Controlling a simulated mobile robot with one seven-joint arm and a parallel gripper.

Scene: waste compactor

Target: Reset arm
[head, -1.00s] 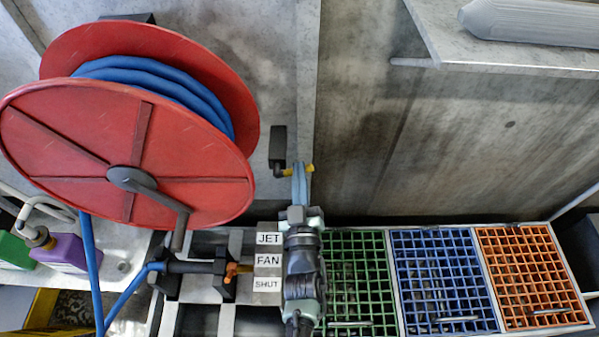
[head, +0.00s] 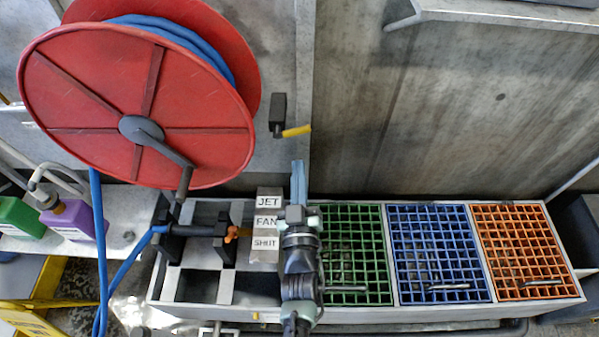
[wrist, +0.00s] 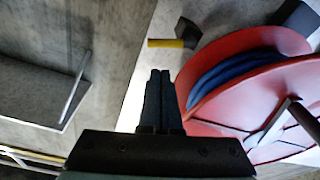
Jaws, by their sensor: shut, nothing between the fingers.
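My gripper (head: 298,165) is shut and empty in the head view, its blue-grey fingers pointing up toward the wall, above the edge of the green grate. It also shows in the wrist view (wrist: 158,75), fingers together. A black lever with a yellow handle (head: 296,131) is on the wall post just beyond the fingertips. In the wrist view the yellow handle (wrist: 165,43) lies beyond the fingertips with a gap in the picture; nothing is held.
A red hose reel (head: 90,100) with blue hose stands left. Green (head: 375,225), blue (head: 465,225) and orange (head: 535,225) grates are on the right. JET, FAN, SHUT labels (head: 266,222) are left of my arm. A grey shelf (head: 500,18) juts out at upper right. Purple (head: 72,222) and green (head: 18,217) jugs stand far left.

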